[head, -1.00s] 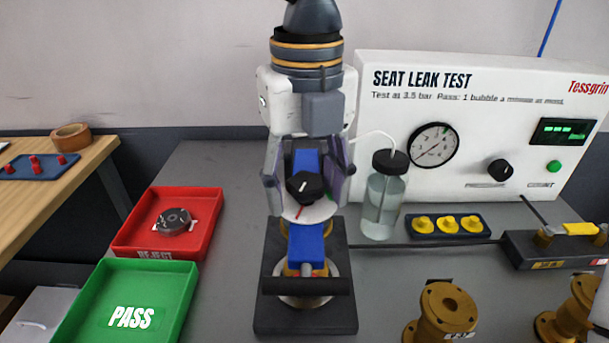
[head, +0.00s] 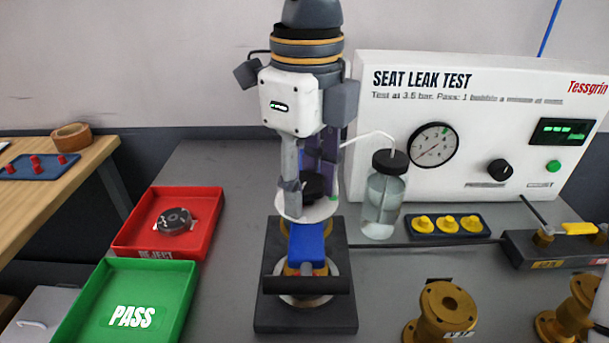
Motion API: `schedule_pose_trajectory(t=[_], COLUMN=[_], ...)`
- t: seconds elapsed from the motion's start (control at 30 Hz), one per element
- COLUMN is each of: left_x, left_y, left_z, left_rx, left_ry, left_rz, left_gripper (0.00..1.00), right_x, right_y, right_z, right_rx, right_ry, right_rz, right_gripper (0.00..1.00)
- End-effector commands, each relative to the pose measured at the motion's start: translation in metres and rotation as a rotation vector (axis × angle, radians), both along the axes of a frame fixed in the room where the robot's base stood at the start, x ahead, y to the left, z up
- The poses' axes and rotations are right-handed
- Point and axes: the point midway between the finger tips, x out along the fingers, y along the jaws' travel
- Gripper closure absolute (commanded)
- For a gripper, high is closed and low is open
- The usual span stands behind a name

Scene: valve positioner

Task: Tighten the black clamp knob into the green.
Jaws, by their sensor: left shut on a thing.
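The black clamp knob (head: 313,184) sits over a white round dial plate (head: 308,211) on the clamp fixture in the middle of the bench. A sliver of green shows at the plate's right edge. The knob's pointer and most of the dial are hidden behind my gripper. My left gripper (head: 306,188) comes down from above, shut on the knob, with one finger in front of it. Below the plate are a blue clamp arm (head: 307,243) and a black cross bar (head: 309,285) on a black base (head: 267,317). My right gripper is not in view.
A capped water bottle (head: 383,200) stands close on the right, its tube leading behind my gripper. The white leak test panel (head: 470,160) is behind it. Red (head: 125,240) and green (head: 75,310) trays lie left. Brass valve bodies (head: 446,310) stand front right.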

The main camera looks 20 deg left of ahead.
Motion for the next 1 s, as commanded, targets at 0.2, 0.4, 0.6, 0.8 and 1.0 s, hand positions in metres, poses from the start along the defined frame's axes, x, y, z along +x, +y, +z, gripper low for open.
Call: schedule_pose_trajectory(t=[0.2, 0.4, 0.6, 0.8, 1.0], left_x=[-0.0005, -0.0007, -0.0008, -0.001, -0.001], left_y=[0.0007, 0.0006, 0.0009, 0.0013, 0.0011], left_z=[-0.0085, -0.0098, -0.0101, -0.011, -0.0095], left_rx=[0.004, 0.003, 0.003, 0.005, 0.004], left_ry=[0.019, 0.02, 0.021, 0.024, 0.021], left_rz=[-0.279, -0.866, -1.198, -1.211, -1.208], left_gripper=[1.0, 1.0, 1.0, 0.61, 0.48], right_x=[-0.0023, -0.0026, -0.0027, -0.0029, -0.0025], right_y=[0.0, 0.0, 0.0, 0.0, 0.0], right_z=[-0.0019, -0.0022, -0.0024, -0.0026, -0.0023], right_rx=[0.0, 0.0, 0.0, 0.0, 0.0], right_ry=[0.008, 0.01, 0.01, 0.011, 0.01], right_rz=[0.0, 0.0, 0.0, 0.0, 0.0], right_gripper=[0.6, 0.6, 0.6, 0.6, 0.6])
